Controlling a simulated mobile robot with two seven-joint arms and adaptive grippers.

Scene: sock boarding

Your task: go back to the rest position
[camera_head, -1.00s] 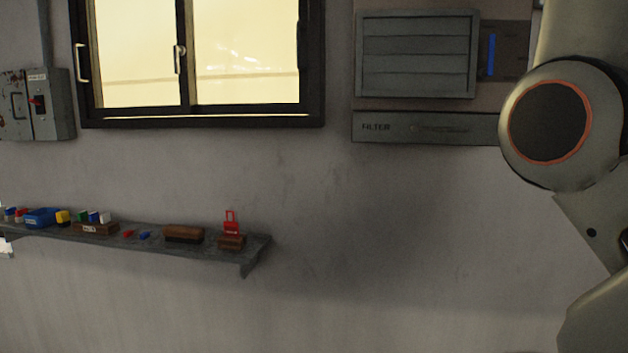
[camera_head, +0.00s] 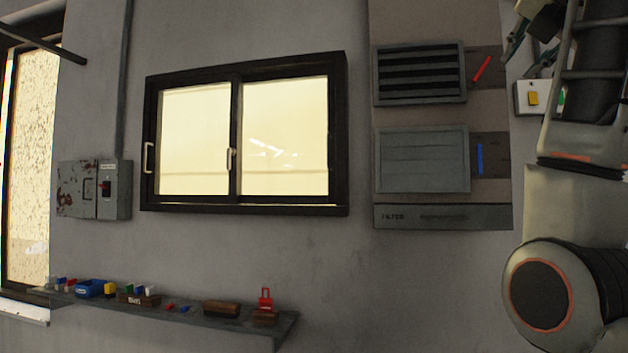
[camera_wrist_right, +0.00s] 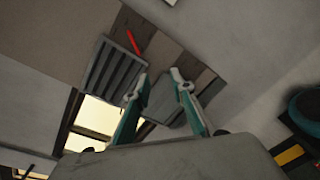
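My right gripper (camera_head: 528,58) is raised at the upper right edge of the head view, above my bent right arm. In the right wrist view its two teal fingers stand apart, and the right gripper (camera_wrist_right: 157,86) is open with nothing between the fingertips. Behind the fingers, out of contact as far as I can tell, is the wall with its vent panels. My left gripper is in neither view.
A window (camera_head: 245,135), a louvred vent (camera_head: 419,74) and a closed panel (camera_head: 422,160) are on the wall. A shelf (camera_head: 235,324) with small blocks and brushes is at the lower left. A grey electrical box (camera_head: 115,190) is left of the window.

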